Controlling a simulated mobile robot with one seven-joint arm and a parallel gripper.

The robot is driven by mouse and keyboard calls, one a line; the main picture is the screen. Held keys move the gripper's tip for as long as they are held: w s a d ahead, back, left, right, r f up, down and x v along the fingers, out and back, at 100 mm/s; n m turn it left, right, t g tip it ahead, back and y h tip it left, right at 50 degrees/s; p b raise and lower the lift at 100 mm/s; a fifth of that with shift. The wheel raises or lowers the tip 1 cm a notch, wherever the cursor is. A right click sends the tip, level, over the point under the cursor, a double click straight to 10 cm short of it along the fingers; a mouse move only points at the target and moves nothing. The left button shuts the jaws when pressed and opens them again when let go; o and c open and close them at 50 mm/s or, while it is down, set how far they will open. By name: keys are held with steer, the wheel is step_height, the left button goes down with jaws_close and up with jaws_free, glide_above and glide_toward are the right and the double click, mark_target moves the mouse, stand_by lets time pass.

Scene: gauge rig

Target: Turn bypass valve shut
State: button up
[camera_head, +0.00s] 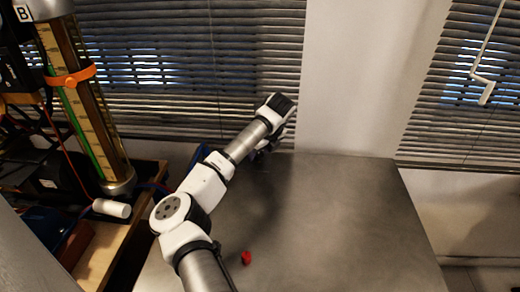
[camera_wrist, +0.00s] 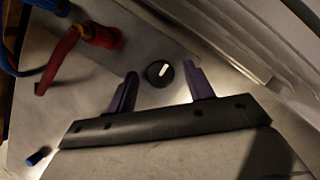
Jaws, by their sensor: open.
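A round black knob (camera_wrist: 159,74) with a white pointer line sits on a grey metal surface in the wrist view; it is the only dial-like part I see, but no label shows that it is the bypass valve. Its white line is tilted a little right of straight up in that view. My gripper (camera_wrist: 162,78) is open, with one dark finger on each side of the knob and gaps between. I cannot tell its height above the knob. In the head view my gripper (camera_head: 264,148) is at the table's far edge, mostly hidden by my wrist, and the knob is hidden.
A red hose with a red fitting (camera_wrist: 100,35) and a blue hose (camera_wrist: 18,68) lie left of the knob. A tall gauge column (camera_head: 95,110) with an orange clamp stands at left. A red part (camera_head: 246,258) is on the grey table (camera_head: 340,220), whose right side is clear.

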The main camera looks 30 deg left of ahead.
steer(key=shift+f, duration=0.15)
steer(key=shift+c, duration=0.4)
steer(key=c, duration=0.9)
